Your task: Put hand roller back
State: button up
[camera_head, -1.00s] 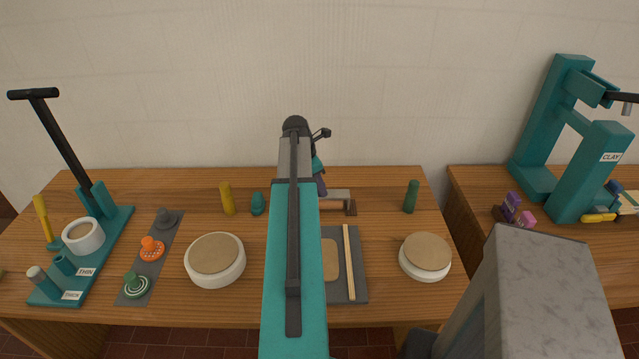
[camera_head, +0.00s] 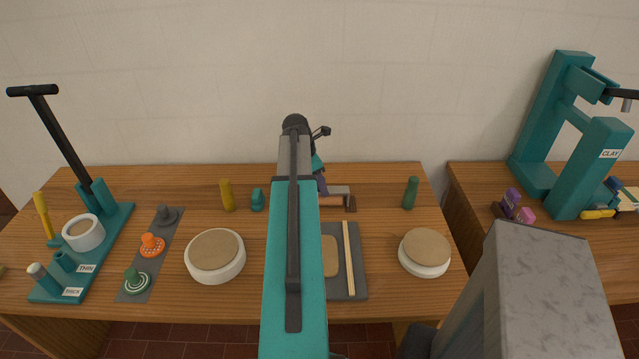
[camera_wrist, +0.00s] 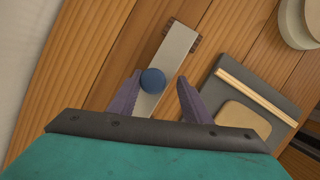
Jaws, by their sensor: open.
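A pale grey bar with brown end pieces (camera_wrist: 172,52) lies on the bench, and its right end (camera_head: 340,190) shows past my arm in the head view. A round dark blue knob or end (camera_wrist: 152,80) sits over the bar in the wrist view. I cannot tell whether this belongs to the hand roller. My gripper (camera_wrist: 160,78) is open, with one purple finger on each side of the blue round piece. Whether the fingers touch it is unclear. In the head view my gripper (camera_head: 321,182) is mostly hidden behind my own arm.
A grey board (camera_head: 358,282) with a wooden strip lies in front of the bar. Round discs (camera_head: 213,276) (camera_head: 425,269) stand to either side. A yellow cylinder (camera_head: 227,196), a teal piece (camera_head: 257,200) and a green cylinder (camera_head: 411,193) stand nearby.

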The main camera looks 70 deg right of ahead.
jog(key=shift+f+b, duration=0.25)
jog(key=shift+b, duration=0.2)
jog(key=b+v, duration=0.2)
jog(key=v, duration=1.2)
jog(key=shift+a+b, duration=0.15)
jog(key=shift+b, duration=0.25)
